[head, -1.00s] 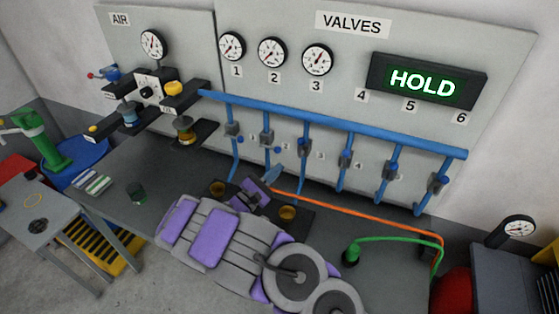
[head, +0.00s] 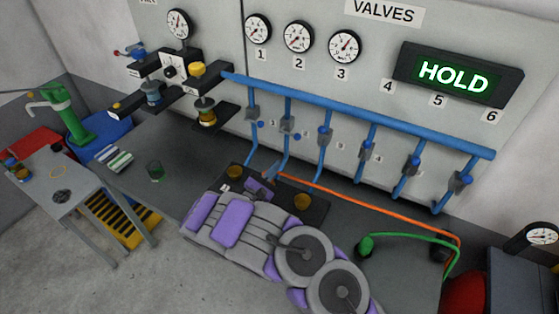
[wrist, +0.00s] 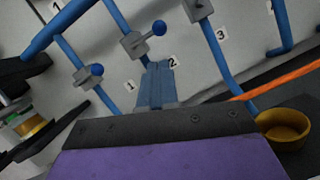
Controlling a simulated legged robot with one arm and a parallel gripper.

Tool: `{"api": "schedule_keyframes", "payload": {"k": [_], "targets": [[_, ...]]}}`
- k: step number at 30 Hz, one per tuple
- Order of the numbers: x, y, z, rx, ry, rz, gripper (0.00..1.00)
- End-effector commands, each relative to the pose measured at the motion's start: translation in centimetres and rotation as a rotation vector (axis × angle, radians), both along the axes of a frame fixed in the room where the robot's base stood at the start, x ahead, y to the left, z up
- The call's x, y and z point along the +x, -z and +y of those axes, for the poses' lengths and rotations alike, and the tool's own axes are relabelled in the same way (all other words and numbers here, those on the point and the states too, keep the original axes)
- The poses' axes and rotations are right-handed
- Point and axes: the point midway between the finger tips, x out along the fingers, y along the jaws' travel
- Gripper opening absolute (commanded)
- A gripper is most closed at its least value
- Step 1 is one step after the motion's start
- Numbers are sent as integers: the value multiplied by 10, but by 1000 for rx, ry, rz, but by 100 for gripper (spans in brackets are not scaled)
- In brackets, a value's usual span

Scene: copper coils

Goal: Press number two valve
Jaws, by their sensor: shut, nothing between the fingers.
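The number two valve (head: 288,124) is a grey block on the second blue pipe from the left, with a small blue ball-ended lever. In the wrist view its block (wrist: 135,45) and blue ball (wrist: 159,27) show above my fingers. My gripper (head: 272,169) is below the valve and a little left of it in the head view. Its blue fingers (wrist: 155,85) are shut and empty, pointing up toward the board between the labels 1 and 2. They appear apart from the lever, though depth is hard to judge.
The number one valve (head: 252,112) is to the left and the number three valve (head: 325,134) to the right. An orange hose (head: 360,205) runs right behind my arm. Amber cups (head: 302,202) flank my wrist. The HOLD display (head: 455,78) is lit green.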

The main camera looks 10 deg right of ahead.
Motion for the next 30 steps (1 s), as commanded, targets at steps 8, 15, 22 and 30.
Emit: {"api": "schedule_keyframes", "payload": {"k": [8,15,22,30], "targets": [[33,-12,-33,1,6,-2,0],[55,-21,-52,-1,4,-1,0],[62,-24,-56,-1,1,0,0],[62,-24,-56,-2,1,1,0]]}}
